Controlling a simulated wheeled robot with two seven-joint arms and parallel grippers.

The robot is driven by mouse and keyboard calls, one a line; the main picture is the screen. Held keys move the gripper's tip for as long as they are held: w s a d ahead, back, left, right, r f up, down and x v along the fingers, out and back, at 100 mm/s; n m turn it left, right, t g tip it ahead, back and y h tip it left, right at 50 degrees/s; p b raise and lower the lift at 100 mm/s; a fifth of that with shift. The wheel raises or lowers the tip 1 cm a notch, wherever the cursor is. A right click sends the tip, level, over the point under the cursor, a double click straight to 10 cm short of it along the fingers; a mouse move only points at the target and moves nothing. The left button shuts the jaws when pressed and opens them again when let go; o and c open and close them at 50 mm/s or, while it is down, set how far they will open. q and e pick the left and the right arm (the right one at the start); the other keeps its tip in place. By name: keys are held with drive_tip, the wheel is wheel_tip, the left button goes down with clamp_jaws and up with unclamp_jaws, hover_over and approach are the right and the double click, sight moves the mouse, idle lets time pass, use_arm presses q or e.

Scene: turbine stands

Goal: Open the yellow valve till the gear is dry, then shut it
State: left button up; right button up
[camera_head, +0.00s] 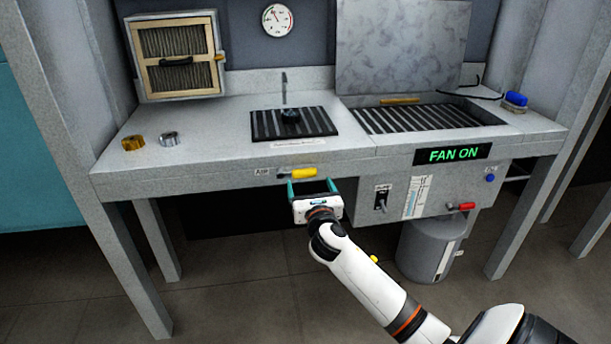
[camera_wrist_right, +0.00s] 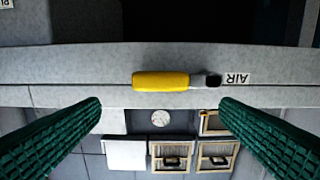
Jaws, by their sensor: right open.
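The yellow valve handle (camera_head: 303,173) is on the bench's front edge, right of the AIR label (camera_head: 261,172). It lies level along the edge. In the right wrist view the yellow handle (camera_wrist_right: 161,81) shows beyond and between the fingers, with a dark pivot at one end. My right gripper (camera_head: 312,183) is open just below and in front of the handle, fingers apart, nothing between them; its fingers also show in the wrist view (camera_wrist_right: 160,108). The small dark gear (camera_head: 290,116) sits on the black slatted grate (camera_head: 262,127). I cannot tell whether it is wet. My left gripper is out of view.
A lit FAN ON sign (camera_head: 453,154), a black switch (camera_head: 381,199) and a red handle (camera_head: 461,206) are on the front at right. A gold ring (camera_head: 132,143) and a silver ring (camera_head: 168,139) lie at left. A bin (camera_head: 425,252) stands below.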

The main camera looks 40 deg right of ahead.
sight(305, 172)
drive_tip(key=x, duration=0.7)
drive_tip(key=shift+b, duration=0.4)
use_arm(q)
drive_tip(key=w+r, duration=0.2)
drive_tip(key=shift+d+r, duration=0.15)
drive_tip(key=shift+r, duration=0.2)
use_arm(e)
drive_tip(key=shift+f, duration=0.1)
drive_tip(key=c, duration=1.4)
